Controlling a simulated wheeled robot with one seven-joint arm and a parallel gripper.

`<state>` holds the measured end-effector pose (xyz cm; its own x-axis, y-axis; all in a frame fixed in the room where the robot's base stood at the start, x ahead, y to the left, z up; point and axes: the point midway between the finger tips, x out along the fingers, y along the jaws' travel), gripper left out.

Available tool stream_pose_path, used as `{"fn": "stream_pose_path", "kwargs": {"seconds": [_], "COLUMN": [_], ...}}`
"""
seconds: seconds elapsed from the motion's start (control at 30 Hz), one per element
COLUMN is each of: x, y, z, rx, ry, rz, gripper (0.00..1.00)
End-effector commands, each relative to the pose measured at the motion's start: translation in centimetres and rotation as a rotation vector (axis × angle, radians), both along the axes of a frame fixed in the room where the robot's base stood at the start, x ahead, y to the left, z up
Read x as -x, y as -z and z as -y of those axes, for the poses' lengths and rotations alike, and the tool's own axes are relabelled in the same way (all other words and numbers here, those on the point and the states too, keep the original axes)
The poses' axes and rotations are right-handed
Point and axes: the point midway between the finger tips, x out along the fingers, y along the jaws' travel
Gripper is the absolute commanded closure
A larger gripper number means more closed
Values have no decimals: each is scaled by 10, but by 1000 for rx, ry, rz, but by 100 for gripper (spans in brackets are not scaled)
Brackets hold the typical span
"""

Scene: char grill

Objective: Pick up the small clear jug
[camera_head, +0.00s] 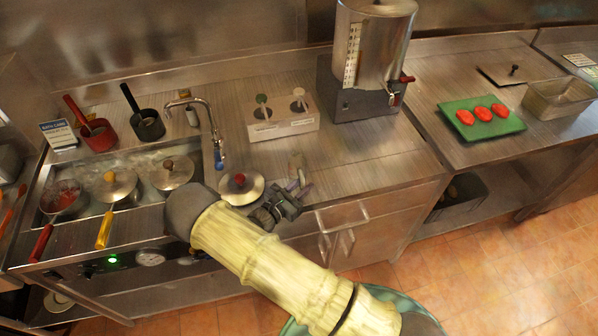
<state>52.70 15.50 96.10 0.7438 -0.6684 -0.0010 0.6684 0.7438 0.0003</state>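A small, pale, see-through vessel (296,163), which looks like the clear jug, stands on the steel counter right of the pot lid with the red knob. My gripper (299,187) is at the counter's front edge, just in front of this vessel, with its fingers pointing toward it. The fingertips are at or very close to the vessel's lower part. I cannot tell whether they touch it or how far apart they are. The vessel's lower part is partly hidden by the fingers.
A lid with a red knob (241,187) lies just left of my gripper. A white holder (284,123) with two round openings stands behind. A large steel dispenser (369,55) stands at the back right. The counter right of the vessel is clear. A green board (453,107) carries red pieces.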

Motion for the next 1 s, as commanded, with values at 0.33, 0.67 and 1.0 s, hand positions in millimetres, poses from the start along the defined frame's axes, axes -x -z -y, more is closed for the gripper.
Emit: {"fn": "stream_pose_path", "kwargs": {"seconds": [0.33,0.67,1.0], "x": [-4,-4,-4], "y": [0,0,0], "z": [4,3,3], "rx": [0,0,1], "ry": [-1,-1,-1], "rz": [0,0,1], "gripper": [78,92,100]}}
